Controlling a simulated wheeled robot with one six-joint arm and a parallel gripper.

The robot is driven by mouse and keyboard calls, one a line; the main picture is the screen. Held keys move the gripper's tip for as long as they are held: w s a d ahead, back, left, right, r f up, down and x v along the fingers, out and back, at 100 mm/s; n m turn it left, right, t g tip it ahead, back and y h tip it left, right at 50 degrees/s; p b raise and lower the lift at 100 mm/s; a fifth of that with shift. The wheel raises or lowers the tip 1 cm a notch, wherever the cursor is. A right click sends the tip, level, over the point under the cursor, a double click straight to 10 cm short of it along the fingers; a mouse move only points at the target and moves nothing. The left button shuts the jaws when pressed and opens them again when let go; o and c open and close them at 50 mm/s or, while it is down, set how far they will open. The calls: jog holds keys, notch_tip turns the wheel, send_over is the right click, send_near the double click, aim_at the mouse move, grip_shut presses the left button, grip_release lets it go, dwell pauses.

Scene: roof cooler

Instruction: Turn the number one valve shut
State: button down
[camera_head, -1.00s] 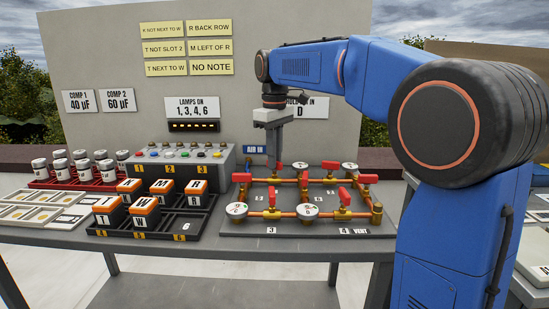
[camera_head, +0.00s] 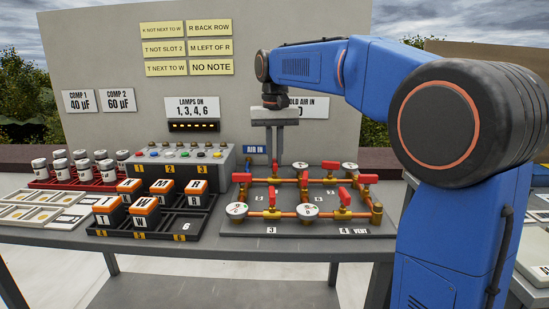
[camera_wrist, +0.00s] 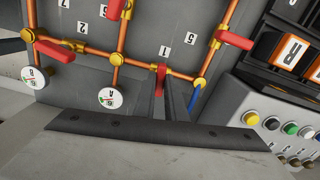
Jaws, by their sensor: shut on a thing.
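My gripper (camera_head: 274,160) points straight down at the back left of the valve board (camera_head: 310,228). In the wrist view my gripper (camera_wrist: 168,98) is shut on the red handle of the number one valve (camera_wrist: 160,74), by the "1" label. That handle appears to lie across its copper pipe. The fingers hide part of it. In the head view the fingers largely hide the handle. The blue air inlet (camera_wrist: 196,98) is close beside the fingers in the wrist view.
Other red handles stand close by, such as one by the "5" label (camera_wrist: 235,40). White gauges (camera_wrist: 109,98) sit on the pipes. A switch box (camera_head: 180,165) and a rack of orange-topped blocks (camera_head: 185,226) are to the left. A grey panel (camera_head: 120,50) rises behind.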

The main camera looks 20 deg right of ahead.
aim_at(275, 161)
jog(key=shift+m, duration=0.5)
jog(key=c, duration=1.8)
grip_release()
notch_tip(275, 161, up, 17)
jog(key=shift+r, duration=0.2)
